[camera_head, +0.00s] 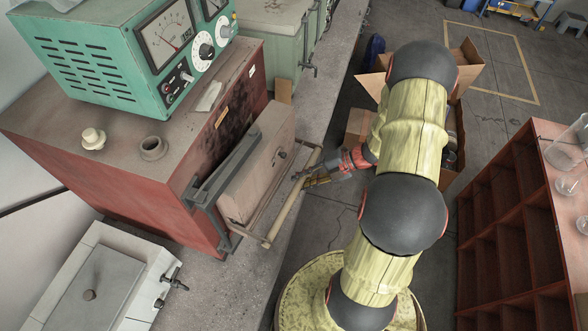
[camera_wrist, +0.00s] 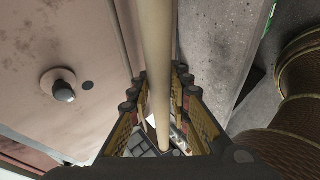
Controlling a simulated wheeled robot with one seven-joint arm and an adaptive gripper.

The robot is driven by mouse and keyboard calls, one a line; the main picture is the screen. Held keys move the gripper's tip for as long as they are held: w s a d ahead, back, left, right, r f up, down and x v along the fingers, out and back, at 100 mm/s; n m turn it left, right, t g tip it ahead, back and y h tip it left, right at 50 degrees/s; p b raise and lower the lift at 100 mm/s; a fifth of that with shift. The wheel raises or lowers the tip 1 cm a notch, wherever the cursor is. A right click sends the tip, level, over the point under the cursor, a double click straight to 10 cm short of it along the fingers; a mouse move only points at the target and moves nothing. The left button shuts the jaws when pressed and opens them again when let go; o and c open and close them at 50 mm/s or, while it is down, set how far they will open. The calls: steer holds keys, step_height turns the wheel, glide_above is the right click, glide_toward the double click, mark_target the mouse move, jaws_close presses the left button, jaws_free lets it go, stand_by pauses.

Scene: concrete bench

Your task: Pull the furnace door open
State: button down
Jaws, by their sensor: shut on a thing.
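The furnace (camera_head: 130,165) is a red box with a brown top on the concrete bench. Its pale door (camera_head: 262,165) is on the right side, beside the dark opening, and it seems to stand a little out from the body; I cannot tell the exact gap. A long cream bar handle (camera_head: 285,205) runs along the door's outer side on brackets. My gripper (camera_head: 308,179) is at the handle, around its middle. In the wrist view the handle (camera_wrist: 157,60) passes between the two fingers (camera_wrist: 160,110), which are closed on it. The door face (camera_wrist: 70,40) with a round knob shows to the left.
A green meter box (camera_head: 130,50) stands on the furnace, with a small white piece and a ring beside it. Cardboard boxes (camera_head: 460,75) lie on the floor behind my arm. A red shelf (camera_head: 510,220) with glassware stands at right.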

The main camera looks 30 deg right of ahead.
steer(key=s+m+t+h+p, duration=0.2)
steer(key=s+m, duration=0.1)
steer(key=s, duration=0.6)
steer(key=shift+s+a+m+t+p, duration=0.3)
steer(key=shift+s+a+p, duration=0.1)
steer(key=shift+r, duration=0.1)
steer(key=c, duration=1.7)
jaws_free()
steer(key=shift+c, duration=0.2)
steer(key=shift+o, duration=0.5)
steer(key=shift+r, duration=0.1)
steer(key=v, duration=1.1)
steer(key=shift+s+r, duration=0.2)
steer(key=shift+s, duration=0.15)
steer(key=shift+d, duration=0.15)
steer(key=shift+c, duration=0.5)
